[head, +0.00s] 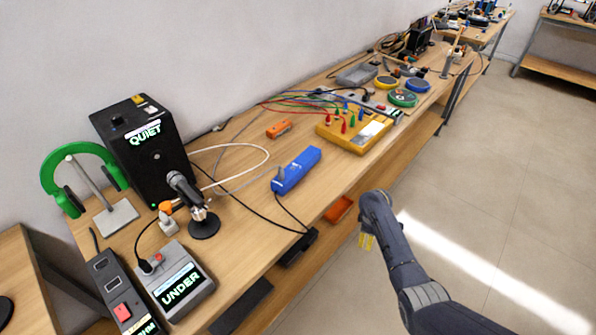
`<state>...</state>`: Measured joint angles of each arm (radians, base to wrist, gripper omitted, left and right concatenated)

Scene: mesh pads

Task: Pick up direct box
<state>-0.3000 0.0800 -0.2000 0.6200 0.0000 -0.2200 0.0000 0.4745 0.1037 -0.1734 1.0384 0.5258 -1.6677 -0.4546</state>
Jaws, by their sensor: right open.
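No item is plainly marked as the direct box, and I cannot tell which one it is. A grey box labelled "UNDER" (178,284) sits at the near end of the bench. A small orange box (279,129) lies flat farther along, towards the wall. A long blue device (297,170) lies near the front edge with a black cable. My left gripper is out of view.
A black box labelled "QUIET" (150,158), green headphones (72,172) on a stand and a microphone (190,190) crowd the near end. A yellow instrument (352,133) with coloured leads stands farther back. An orange tray (338,209) shows below the bench edge. The floor (500,220) is clear.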

